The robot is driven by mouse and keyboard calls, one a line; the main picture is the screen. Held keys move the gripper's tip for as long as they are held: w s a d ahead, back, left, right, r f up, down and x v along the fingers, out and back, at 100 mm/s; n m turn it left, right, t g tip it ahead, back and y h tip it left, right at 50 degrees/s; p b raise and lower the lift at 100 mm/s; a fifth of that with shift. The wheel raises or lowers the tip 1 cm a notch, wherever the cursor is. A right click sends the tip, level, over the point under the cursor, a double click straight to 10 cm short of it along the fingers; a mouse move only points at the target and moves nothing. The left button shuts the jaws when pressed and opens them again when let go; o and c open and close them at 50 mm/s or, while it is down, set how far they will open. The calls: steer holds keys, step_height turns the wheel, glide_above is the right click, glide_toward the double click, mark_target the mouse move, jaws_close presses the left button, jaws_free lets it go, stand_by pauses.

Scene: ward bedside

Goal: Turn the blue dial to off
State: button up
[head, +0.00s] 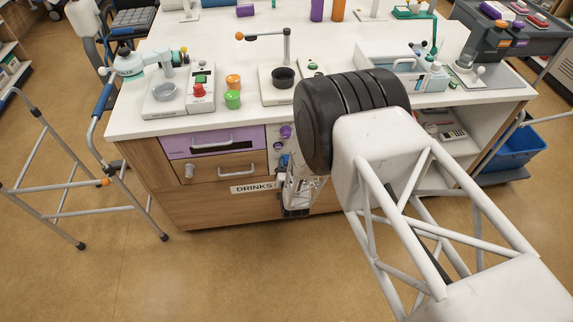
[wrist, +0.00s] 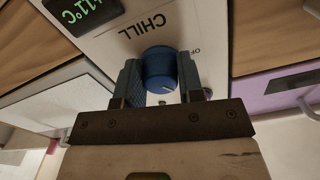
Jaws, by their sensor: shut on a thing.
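The blue dial (wrist: 159,66) sits on a pale panel in the wrist view. It is between the two fingers of my gripper (wrist: 160,76), which are shut on its sides. A short pale mark shows on the dial's near face, towards the lower right. The word OFF stands on the panel to the upper right of the dial, partly hidden behind the right finger. The word CHILL is printed above the dial. In the head view my arm hides much of the panel, and my gripper is low at the cabinet front.
A green display (wrist: 82,12) reads about 11°C. A purple drawer (head: 211,143) is left of the panel, with a wooden drawer (head: 228,168) below it. Purple knobs (head: 285,131) are higher on the panel. A walking frame (head: 65,178) stands left; floor in front is clear.

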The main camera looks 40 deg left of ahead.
steer(key=n, duration=0.5)
steer(key=shift+d+n, duration=0.1)
steer(key=shift+n, duration=0.3)
steer(key=n, duration=0.5)
steer(key=shift+w+r, duration=0.1)
steer(key=shift+n, duration=0.3)
steer(key=o, duration=0.9)
steer(key=shift+d, duration=0.15)
steer(key=shift+v, duration=3.85)
